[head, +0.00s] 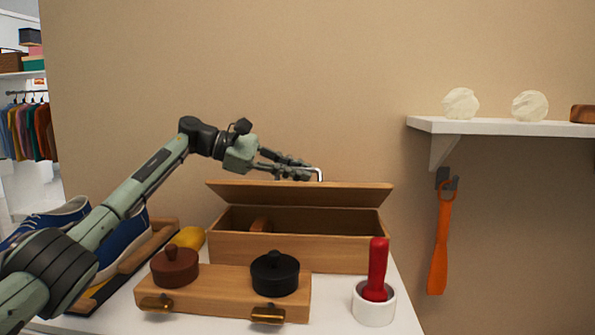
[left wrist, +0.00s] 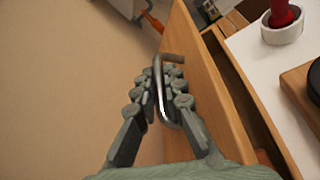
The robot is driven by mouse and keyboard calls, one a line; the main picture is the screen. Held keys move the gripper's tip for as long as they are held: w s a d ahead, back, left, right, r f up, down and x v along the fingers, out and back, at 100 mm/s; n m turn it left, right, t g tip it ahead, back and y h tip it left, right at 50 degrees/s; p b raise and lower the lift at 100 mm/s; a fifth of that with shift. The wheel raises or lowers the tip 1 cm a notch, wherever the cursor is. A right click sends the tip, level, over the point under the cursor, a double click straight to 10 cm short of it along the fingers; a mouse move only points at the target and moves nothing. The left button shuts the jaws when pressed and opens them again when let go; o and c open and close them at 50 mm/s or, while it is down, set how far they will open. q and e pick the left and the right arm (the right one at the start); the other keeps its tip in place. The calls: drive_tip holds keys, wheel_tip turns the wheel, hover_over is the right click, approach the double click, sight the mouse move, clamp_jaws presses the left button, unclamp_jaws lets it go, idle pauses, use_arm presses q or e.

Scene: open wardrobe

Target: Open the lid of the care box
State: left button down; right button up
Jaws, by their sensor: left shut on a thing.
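The care box is a long wooden box (head: 290,254) standing at the back of the white table. Its wooden lid (head: 270,192) is raised and tilted, so the dark inside shows below it. My left gripper (head: 312,172) is behind the lid's upper edge, near its right half. It is shut on a metal handle (head: 320,174) on the lid. In the left wrist view, the fingers (left wrist: 163,95) close around the bent metal bar (left wrist: 165,108), beside the lid's wooden face (left wrist: 205,85). My right gripper is not in view.
In front of the box stands a wooden block (head: 205,295) with brown and black knobbed pots. A red-handled tool (head: 377,270) stands in a white ring (head: 373,305) at right. Blue shoes (head: 122,245) are at left. A wall shelf (head: 500,127) and an orange shoehorn (head: 441,240) are at right.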

use_arm(q)
drive_tip(key=shift+w+r, duration=0.1)
drive_tip(key=shift+r, duration=0.05)
idle(0.3)
drive_tip(key=c, duration=1.9)
unclamp_jaws()
drive_tip(key=shift+a, duration=0.1)
drive_tip(key=v, duration=1.1)
drive_tip(key=shift+a+r, duration=0.2)
drive_tip(key=shift+a, duration=0.2)
drive_tip(key=shift+c, duration=0.4)
